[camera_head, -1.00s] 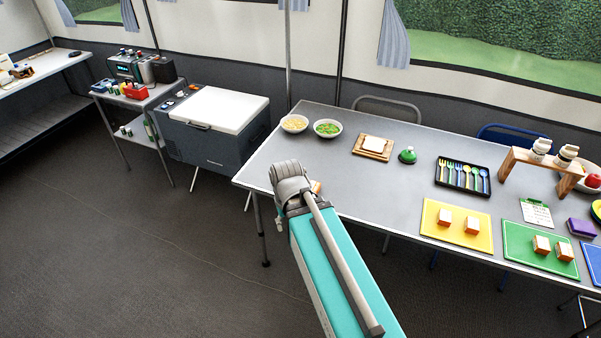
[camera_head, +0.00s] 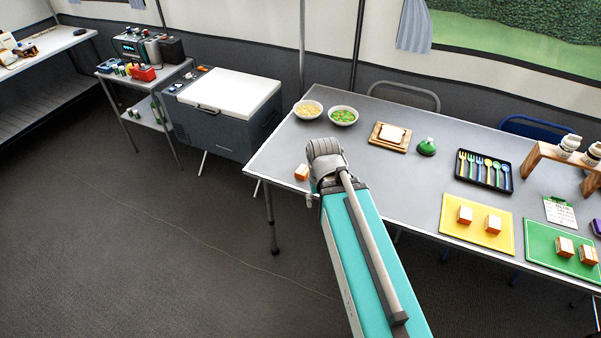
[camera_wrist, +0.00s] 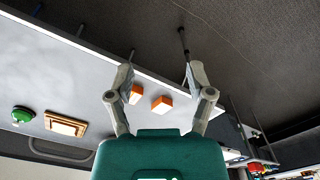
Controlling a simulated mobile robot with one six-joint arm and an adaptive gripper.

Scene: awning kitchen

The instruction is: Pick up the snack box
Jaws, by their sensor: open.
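A small white and orange snack box (camera_head: 302,173) stands near the left end of the grey table, just left of my arm in the head view. I cannot tell which one matches the head view. My gripper (camera_wrist: 160,65) is open and empty, with its fingers spread. The boxes appear beyond the fingers, not held. In the head view my arm hides the fingers.
Similar boxes sit on a yellow mat (camera_head: 450,228) and a green mat (camera_head: 540,257). A cooler (camera_head: 215,135) stands behind left.

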